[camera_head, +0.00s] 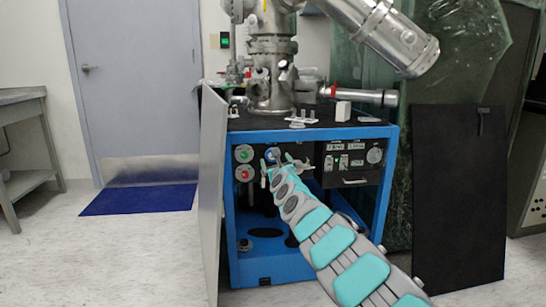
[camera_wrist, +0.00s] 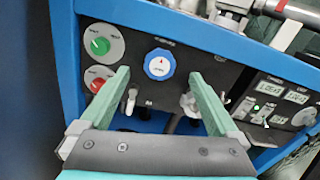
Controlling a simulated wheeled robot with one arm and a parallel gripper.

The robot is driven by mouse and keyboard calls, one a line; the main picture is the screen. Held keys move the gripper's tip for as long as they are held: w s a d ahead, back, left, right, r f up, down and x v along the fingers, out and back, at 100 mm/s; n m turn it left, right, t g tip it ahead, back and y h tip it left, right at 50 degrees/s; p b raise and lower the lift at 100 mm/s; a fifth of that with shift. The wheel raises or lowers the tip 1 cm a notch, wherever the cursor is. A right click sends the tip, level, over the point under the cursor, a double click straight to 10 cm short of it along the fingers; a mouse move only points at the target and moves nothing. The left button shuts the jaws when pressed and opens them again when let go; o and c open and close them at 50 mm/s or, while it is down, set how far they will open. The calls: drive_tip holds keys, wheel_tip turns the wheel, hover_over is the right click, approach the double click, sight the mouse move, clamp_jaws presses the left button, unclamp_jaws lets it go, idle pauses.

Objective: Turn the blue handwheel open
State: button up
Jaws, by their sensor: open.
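The blue handwheel (camera_wrist: 159,64) is a round blue knob with a white centre face and a small mark on it. It sits on the black front panel (camera_wrist: 215,68) of the blue cabinet. In the head view the handwheel (camera_head: 271,155) shows just past my gripper (camera_head: 274,165). In the wrist view my gripper (camera_wrist: 158,95) is open, with one green finger on each side of the handwheel's line and the handwheel ahead between the fingertips. The fingers do not appear to touch it. Nothing is held.
A green knob (camera_wrist: 101,41) and a red knob (camera_wrist: 97,80) lie left of the handwheel. Metal valve handles (camera_wrist: 190,103) sit below it. Switches and displays (camera_wrist: 270,100) are at right. An open grey door panel (camera_head: 211,190) stands at the cabinet's left.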

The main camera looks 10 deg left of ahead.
drive_tip(key=p+x, duration=0.2)
drive_tip(key=x, duration=0.4)
drive_tip(key=shift+w+f+p, duration=0.25)
drive_tip(key=shift+f+p, duration=0.1)
drive_tip(key=shift+c, duration=0.4)
drive_tip(key=c, duration=1.3)
